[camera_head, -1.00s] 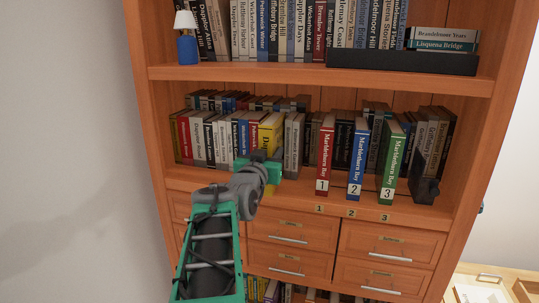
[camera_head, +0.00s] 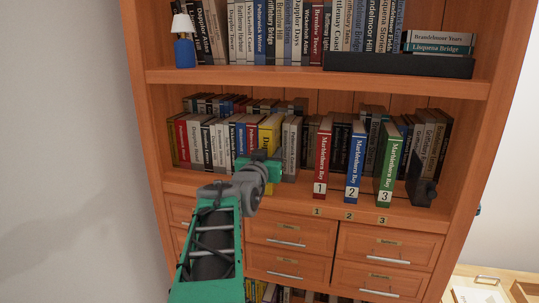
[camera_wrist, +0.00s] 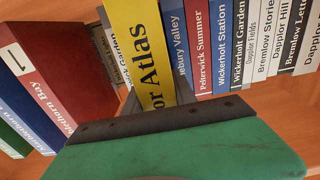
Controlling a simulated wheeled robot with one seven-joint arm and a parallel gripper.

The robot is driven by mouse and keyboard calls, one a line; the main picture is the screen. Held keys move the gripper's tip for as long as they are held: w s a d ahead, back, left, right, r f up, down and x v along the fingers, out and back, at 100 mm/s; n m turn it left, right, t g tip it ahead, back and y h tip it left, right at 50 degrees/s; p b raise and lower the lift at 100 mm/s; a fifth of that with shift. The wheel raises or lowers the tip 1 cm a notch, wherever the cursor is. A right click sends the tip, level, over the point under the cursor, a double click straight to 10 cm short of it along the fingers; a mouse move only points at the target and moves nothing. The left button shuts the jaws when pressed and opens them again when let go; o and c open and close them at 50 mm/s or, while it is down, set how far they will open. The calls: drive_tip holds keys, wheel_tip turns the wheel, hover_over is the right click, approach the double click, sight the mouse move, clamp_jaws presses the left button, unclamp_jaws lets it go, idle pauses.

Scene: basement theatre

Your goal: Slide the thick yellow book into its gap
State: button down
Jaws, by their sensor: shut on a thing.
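The thick yellow book (camera_head: 270,130) stands upright in the row on the middle shelf, and its lower part is hidden behind my gripper (camera_head: 265,160) in the head view. In the wrist view the yellow book (camera_wrist: 138,35) shows its spine, lettered "or Atlas", held between my grey fingers. My gripper is shut on it. Pale and grey books stand on one side of it, and a blue "...ebury Valley" book (camera_wrist: 178,25) on the other. How deep it sits in the row cannot be told exactly.
Red, blue and green Marlethorn Bay volumes (camera_head: 322,155) stand to the right, jutting forward, with number tags. A dark bookend (camera_head: 420,185) is at the row's right end. The shelf above (camera_head: 300,77) and drawers below (camera_head: 290,225) bound the space.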

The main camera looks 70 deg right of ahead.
drive_tip(key=shift+w+d+r, duration=0.1)
drive_tip(key=shift+d+r, duration=0.05)
drive_tip(key=shift+d, duration=0.75)
drive_tip(key=c, duration=1.4)
unclamp_jaws()
drive_tip(key=o, duration=0.5)
drive_tip(key=a, duration=0.2)
drive_tip(key=a+b, duration=0.1)
drive_tip(key=a, duration=0.2)
drive_tip(key=s+a, duration=0.1)
drive_tip(key=a, duration=0.1)
drive_tip(key=shift+s+a+b, duration=0.1)
drive_tip(key=shift+a+b, duration=0.2)
drive_tip(key=shift+a, duration=0.1)
drive_tip(key=shift+c, duration=0.2)
